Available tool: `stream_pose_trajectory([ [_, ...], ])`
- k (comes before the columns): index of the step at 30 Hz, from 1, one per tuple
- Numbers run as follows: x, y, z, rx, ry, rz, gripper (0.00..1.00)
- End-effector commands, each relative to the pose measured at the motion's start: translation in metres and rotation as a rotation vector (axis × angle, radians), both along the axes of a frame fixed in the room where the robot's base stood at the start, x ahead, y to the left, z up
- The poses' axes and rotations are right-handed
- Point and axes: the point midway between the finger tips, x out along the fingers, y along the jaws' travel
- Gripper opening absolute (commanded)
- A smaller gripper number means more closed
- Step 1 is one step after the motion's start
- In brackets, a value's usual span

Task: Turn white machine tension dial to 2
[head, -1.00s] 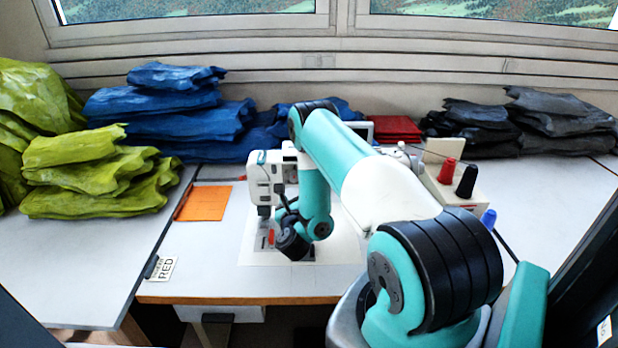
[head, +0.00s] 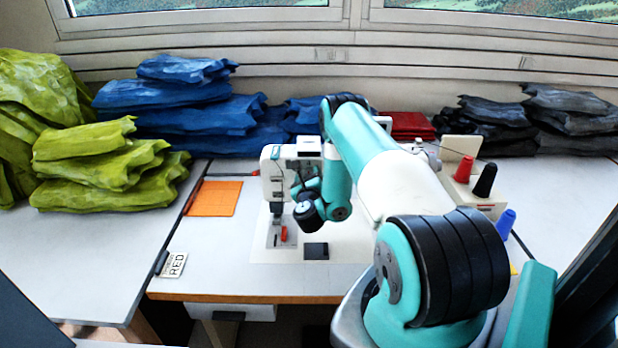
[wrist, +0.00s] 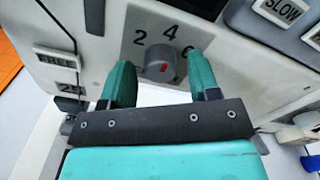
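The white sewing machine (head: 276,172) stands on the table, partly hidden behind my arm in the head view. In the wrist view, its grey tension dial (wrist: 160,64) carries a red mark on its face. The numbers 2 and 4 are printed above the dial, and a third number at the right is partly covered by a finger. I cannot tell exactly which number the mark points to. My gripper (wrist: 160,78) is open, with one teal finger on each side of the dial and visible gaps between. In the head view, my wrist hides the dial.
Red, black and blue thread spools (head: 484,180) stand at right. Green, blue and grey fabric stacks surround the work area.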

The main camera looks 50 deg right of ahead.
Motion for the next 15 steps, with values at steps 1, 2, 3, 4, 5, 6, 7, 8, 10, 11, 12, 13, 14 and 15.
stream_pose_trajectory([
  [1, 0.0, 0.0001, -0.0001, 0.0, 0.0, 0.0, 0.44],
  [2, -0.0001, 0.0, -0.0001, 0.0, 0.0, 0.0, 0.37],
  [3, -0.0003, -0.0001, -0.0001, 0.0, 0.0, 0.0, 0.28],
  [4, -0.0002, -0.0002, -0.0002, 0.0, 0.0, 0.0, 0.21],
  [5, -0.0004, -0.0003, -0.0001, 0.001, 0.001, 0.0, 0.14],
  [6, -0.0005, -0.0005, -0.0002, 0.001, 0.001, 0.0, 0.09],
  [7, -0.0006, -0.0006, -0.0002, 0.001, 0.001, 0.0, 0.09],
  [8, -0.0006, -0.0006, -0.0002, 0.001, 0.001, 0.0, 0.09],
  [10, -0.0007, -0.0009, -0.0004, -0.001, 0.002, -0.001, 0.09],
  [11, -0.0008, -0.0009, -0.0005, -0.002, 0.003, -0.001, 0.09],
  [12, -0.0008, -0.0011, -0.0006, -0.004, 0.006, -0.001, 0.09],
  [13, -0.001, -0.0012, -0.0007, -0.007, 0.009, -0.001, 0.09],
  [14, -0.001, -0.0014, -0.0009, -0.01, 0.012, -0.001, 0.09],
  [15, -0.0012, -0.0017, -0.001, -0.017, 0.02, -0.002, 0.09],
])
